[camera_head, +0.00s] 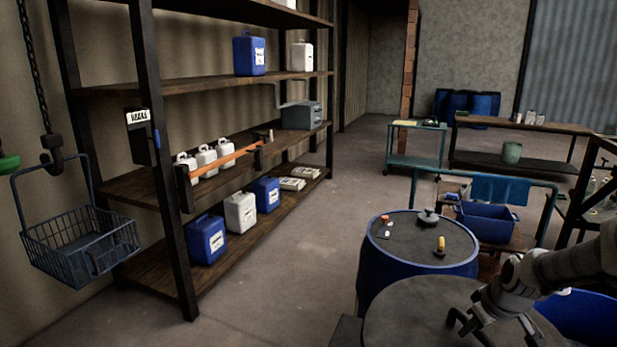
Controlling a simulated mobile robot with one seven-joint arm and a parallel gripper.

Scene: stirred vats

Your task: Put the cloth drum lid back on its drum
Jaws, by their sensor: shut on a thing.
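A large round dark grey lid (410,315) lies across the bottom of the view, cut off by the lower edge. My gripper (490,325) is over the lid's right part, shut on it; the exact grip point is partly hidden by the fingers. A blue drum (375,275) stands just behind the lid, its dark top (405,240) carrying small items. Another blue rounded container (585,315) shows at the lower right, partly hidden by my arm; I cannot tell which of the two is the cloth drum.
A trolley with a blue cloth (500,190) and a blue crate (487,222) stands behind the drum. A black knob-like item (428,216) and a yellow item (440,244) sit on the drum top. Shelving (175,190) and a hanging basket (80,240) are left. The middle floor is clear.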

